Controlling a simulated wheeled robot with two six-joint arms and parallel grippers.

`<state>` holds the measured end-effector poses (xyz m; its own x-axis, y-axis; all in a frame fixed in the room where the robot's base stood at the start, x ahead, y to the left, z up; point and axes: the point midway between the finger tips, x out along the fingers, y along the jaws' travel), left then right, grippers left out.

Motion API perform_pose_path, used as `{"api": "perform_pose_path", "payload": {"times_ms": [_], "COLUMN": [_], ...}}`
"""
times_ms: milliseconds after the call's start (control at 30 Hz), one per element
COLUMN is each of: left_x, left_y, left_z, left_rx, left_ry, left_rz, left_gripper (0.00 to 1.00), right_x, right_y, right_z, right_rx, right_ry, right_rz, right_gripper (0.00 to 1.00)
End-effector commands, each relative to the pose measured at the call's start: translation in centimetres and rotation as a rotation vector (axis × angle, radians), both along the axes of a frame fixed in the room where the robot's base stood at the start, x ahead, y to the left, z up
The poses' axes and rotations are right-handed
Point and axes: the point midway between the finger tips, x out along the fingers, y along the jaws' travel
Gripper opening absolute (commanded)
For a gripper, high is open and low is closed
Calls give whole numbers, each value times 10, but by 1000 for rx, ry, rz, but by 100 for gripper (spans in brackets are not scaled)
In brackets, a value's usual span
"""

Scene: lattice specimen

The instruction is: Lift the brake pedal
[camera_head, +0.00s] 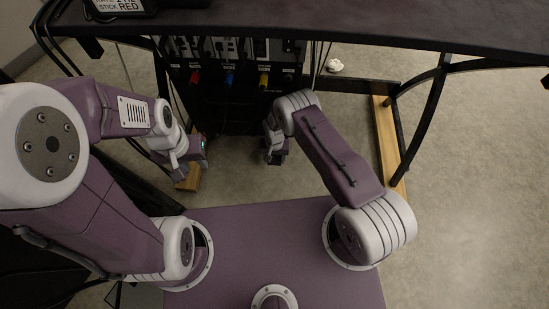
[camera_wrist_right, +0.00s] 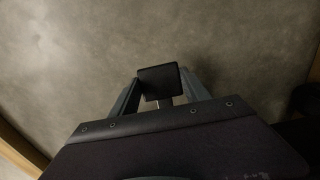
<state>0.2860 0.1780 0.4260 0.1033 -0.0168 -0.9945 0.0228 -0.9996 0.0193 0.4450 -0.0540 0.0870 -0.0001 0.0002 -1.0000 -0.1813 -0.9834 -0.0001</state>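A dark, square pad on a short stem, apparently the brake pedal (camera_wrist_right: 160,80), shows in the right wrist view. The two fingers of my right gripper (camera_wrist_right: 160,92) stand apart, one on each side of the pad, close to its edges. Whether they press on it cannot be told. In the head view my right gripper (camera_head: 275,156) points down below the table, and the pedal cannot be made out there. My left gripper (camera_head: 190,172) is low on the left; its fingers are not clear.
A dark table (camera_head: 330,22) spans the top of the head view. Under it is a black unit with sockets and red, blue and yellow plugs (camera_head: 230,80). A wooden beam (camera_head: 388,140) and a curved table leg (camera_head: 420,120) stand at the right. Grey floor (camera_head: 480,170) beyond is clear.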

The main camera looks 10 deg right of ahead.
Motion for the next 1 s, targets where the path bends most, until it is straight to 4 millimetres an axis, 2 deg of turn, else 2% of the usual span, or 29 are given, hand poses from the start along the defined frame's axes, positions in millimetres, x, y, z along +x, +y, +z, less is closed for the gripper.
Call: {"api": "perform_pose_path", "payload": {"times_ms": [133,367,700,733,800,1000], "left_x": [0,0,0,0,0,0], "left_y": [0,0,0,0,0,0], "left_z": [-1,-22,-21,-21,-21,-21], "left_rx": [0,0,0,0,0,0], "left_ry": [0,0,0,0,0,0], "left_rz": [0,0,0,0,0,0], "left_gripper": [36,36,36,36,36,36], "right_x": [0,3,2,2,1,1], "right_y": [0,-1,0,0,0,0], "right_z": [0,6,12,12,12,12], "right_rx": [0,15,23,23,23,22], "right_ry": [2,95,119,119,119,120], "right_rz": [0,-4,0,0,0,0], "right_gripper": [0,0,0,60,76,76]}}
